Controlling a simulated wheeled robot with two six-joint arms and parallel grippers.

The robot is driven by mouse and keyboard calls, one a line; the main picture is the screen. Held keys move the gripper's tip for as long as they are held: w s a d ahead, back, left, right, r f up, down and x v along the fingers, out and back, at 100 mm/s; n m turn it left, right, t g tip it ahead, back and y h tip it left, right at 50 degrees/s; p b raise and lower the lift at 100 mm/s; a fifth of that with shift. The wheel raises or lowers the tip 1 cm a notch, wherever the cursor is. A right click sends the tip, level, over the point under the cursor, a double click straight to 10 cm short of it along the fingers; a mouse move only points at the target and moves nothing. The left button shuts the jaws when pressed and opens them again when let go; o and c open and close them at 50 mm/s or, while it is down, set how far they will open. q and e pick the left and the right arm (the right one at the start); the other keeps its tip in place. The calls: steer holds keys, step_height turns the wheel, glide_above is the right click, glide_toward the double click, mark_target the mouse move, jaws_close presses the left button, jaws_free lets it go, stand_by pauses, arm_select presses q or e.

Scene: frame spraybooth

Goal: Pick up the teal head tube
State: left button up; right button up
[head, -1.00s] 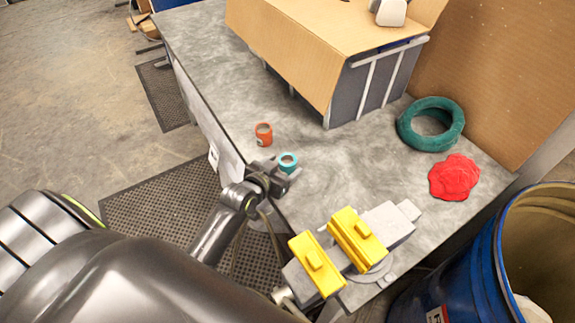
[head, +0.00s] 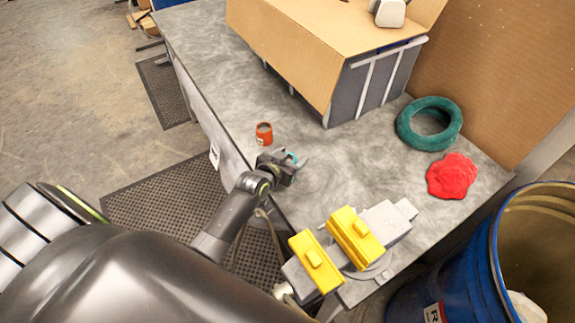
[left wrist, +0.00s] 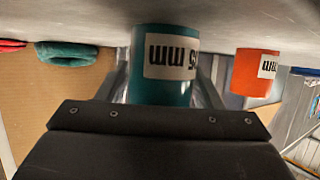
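The teal head tube (head: 292,157) stands on the grey bench near its left edge, mostly hidden by my left gripper in the head view. In the left wrist view the teal tube (left wrist: 162,88), with a white label, is between the two fingers. My left gripper (head: 291,163) is open, with a finger on each side of the tube. I cannot make out firm contact. The wrist picture appears upside down, with the bench surface along its top. My right gripper is not in view.
An orange tube (head: 264,134) stands close behind the teal one. A vise with yellow jaws (head: 335,248) is at the near bench corner. A green ring (head: 429,123), red cloth (head: 452,176) and cardboard-topped box (head: 318,60) are farther off. A blue drum (head: 478,265) is at right.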

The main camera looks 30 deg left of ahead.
arm_select(q)
steer(key=c, duration=0.9)
